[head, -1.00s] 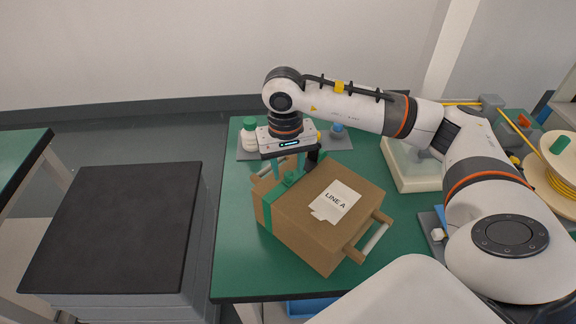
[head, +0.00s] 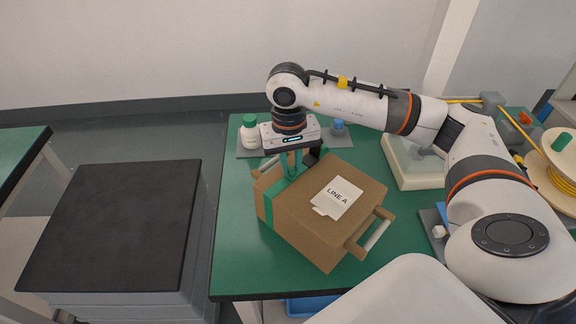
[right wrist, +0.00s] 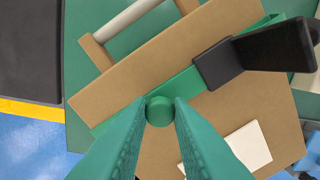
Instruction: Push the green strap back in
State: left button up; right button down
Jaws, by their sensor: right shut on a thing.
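A brown box (head: 320,240) with a white "LINE A" label stands on the green bench. A green strap (head: 268,212) runs over the box's top and down its left side. In the right wrist view the strap (right wrist: 188,88) crosses the brown top. My right gripper (head: 291,177) points down at the strap end of the box. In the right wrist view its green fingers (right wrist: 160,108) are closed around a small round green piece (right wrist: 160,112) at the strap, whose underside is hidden. My left gripper is out of view.
The box has light handles (head: 376,235) at its ends. A black piece (right wrist: 218,66) lies across the strap. A green-capped bottle (head: 250,132) stands behind the box. A cable spool (head: 558,165) is at right. A black-topped stand (head: 115,225) is left across a gap.

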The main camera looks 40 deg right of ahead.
aim_at(292, 166)
jog(key=shift+w+d+f, duration=0.1)
jog(key=shift+d+f, duration=0.05)
jog(key=shift+d, duration=0.35)
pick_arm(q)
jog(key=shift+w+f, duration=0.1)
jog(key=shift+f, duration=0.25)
pick_arm(e)
jog(key=c, duration=1.3)
grip_release()
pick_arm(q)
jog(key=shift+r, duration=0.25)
pick_arm(e)
notch_tip(292, 166, up, 12)
jog(key=shift+a, duration=0.3)
